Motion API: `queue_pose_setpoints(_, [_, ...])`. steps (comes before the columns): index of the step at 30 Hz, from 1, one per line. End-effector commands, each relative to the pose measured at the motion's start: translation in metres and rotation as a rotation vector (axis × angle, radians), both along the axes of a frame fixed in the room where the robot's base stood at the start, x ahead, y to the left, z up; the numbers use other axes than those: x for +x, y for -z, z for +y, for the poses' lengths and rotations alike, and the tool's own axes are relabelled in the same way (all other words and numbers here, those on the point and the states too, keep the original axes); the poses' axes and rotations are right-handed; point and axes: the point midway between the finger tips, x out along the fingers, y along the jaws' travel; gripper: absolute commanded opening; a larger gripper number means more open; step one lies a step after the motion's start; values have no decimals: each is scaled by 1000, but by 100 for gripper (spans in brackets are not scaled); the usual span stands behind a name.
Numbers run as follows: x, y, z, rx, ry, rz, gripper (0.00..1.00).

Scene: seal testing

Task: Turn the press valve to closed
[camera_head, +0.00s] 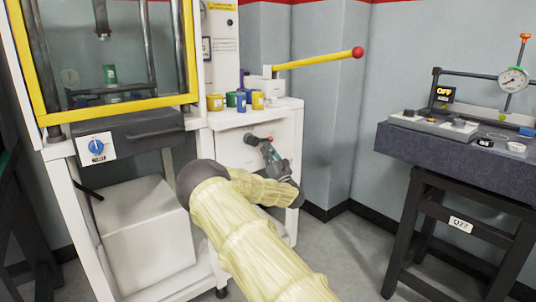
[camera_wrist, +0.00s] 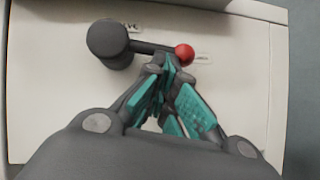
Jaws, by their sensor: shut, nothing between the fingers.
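The press valve is on the white cabinet front. In the wrist view its dark round hub (camera_wrist: 108,42) is at upper left, and its dark lever (camera_wrist: 150,48) points right, nearly level, ending in a red ball (camera_wrist: 184,53). In the head view the valve (camera_head: 250,139) is small, just above my gripper (camera_head: 270,151). In the wrist view my gripper (camera_wrist: 168,68) is shut and empty, its teal-padded fingers meeting at the tips. The tips are just below the lever, close to the red ball; I cannot tell if they touch. Labels behind the lever are partly hidden.
A yellow lever (camera_head: 318,60) with a red ball end juts right above the cabinet. Small coloured pots (camera_head: 240,100) stand on its top. The press with a yellow frame (camera_head: 120,108) is at left, and a dark table (camera_head: 440,150) with a gauge at right. Floor between is clear.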

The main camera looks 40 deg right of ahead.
Motion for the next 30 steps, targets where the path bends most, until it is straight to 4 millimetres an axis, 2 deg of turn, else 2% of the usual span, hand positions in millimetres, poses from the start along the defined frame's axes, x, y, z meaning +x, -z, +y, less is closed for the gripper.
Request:
queue_pose_setpoints(21, [-2,-1,-6,1,4,1,0])
queue_pose_setpoints(26, [-3,9,-6,1,4,1,0])
queue_pose_setpoints(30, [-5,25,-5,1,4,1,0])
